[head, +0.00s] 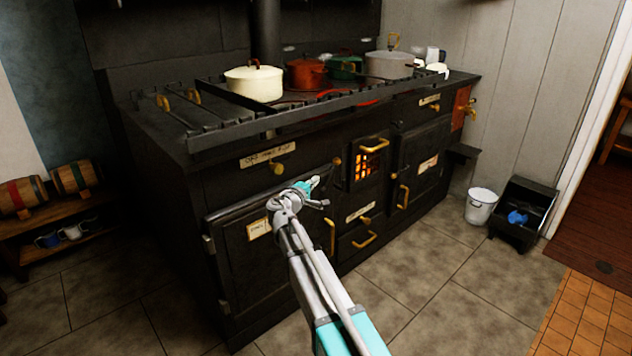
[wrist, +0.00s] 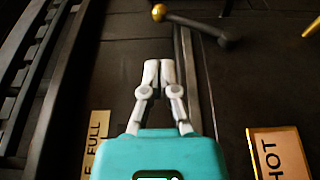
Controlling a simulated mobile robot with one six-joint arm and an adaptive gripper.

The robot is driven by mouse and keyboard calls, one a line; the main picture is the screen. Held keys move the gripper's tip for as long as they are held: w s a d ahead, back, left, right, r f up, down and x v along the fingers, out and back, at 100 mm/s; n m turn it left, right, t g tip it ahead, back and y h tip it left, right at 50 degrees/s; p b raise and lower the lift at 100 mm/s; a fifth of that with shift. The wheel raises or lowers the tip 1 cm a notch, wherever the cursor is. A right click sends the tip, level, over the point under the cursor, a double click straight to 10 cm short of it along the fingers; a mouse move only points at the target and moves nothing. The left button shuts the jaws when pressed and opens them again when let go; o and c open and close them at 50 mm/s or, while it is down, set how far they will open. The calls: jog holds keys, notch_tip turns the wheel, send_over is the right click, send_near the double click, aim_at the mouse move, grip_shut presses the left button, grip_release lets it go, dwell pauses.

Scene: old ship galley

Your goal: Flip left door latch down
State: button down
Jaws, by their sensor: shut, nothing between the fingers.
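The left oven door (head: 250,255) of the black range is shut. Its latch is a dark lever with a brass ball (head: 337,162) at its upper end. In the wrist view the latch (wrist: 200,25) lies ahead of the fingertips, its ball to the left and its pivot to the right; picture left there is upward on the range. My gripper (head: 315,182) is in front of the door's upper right part. In the wrist view the gripper (wrist: 159,75) has its fingers together and empty, apart from the latch. The gripper hides part of the door's upper edge in the head view.
A brass door handle (head: 332,236) is below the latch. The glowing firebox (head: 368,160) is to its right. A rail (head: 300,113) runs along the stove top, with several pots behind it. A white bucket (head: 481,206) stands right. Floor in front is clear.

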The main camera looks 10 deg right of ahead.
aim_at(335, 163)
jog(key=x, duration=1.2)
jog(key=shift+d, duration=0.1)
jog(key=shift+w, duration=0.1)
